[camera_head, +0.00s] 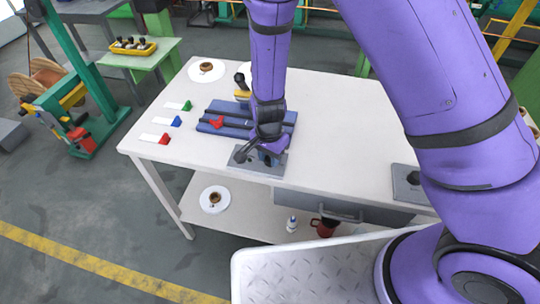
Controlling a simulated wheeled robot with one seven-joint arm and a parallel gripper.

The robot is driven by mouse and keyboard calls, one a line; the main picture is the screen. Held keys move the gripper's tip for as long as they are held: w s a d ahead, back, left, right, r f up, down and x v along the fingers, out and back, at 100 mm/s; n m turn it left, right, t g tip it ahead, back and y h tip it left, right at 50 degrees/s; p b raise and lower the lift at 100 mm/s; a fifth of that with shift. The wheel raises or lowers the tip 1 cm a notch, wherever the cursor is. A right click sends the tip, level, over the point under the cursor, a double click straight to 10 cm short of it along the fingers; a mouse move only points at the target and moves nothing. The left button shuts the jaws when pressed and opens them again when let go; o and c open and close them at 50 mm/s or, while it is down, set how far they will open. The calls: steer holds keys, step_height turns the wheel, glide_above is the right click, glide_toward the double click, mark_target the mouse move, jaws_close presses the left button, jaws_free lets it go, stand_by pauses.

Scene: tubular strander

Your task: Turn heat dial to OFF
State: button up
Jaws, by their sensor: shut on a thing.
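A grey plate (272,168) lies on the white table in front of the blue fixture. My purple arm reaches down to it from above. My gripper (266,158) is at this plate, shut on a small dark part that looks like a dial; the arm hides most of it. A dark knobbed handle (240,157) shows at the plate's left side. Another grey plate (408,190) with a dark knob (414,178) is at the table's right edge, apart from my gripper. No dial markings are readable, so I cannot tell the dial's setting or which plate is the heat control.
A blue fixture (208,126) with a red piece (217,122) sits just behind the gripper. Green, blue and red tagged pieces lie at the table's left. The table's middle right is clear.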

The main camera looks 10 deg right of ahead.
mark_target(268, 158)
steer(key=n, duration=1)
steer(key=shift+n, duration=0.3)
stand_by(0.4)
steer(key=o, duration=0.9)
steer(key=r, duration=1.1)
steer(key=shift+a, duration=0.25)
steer(key=shift+s+f, duration=0.1)
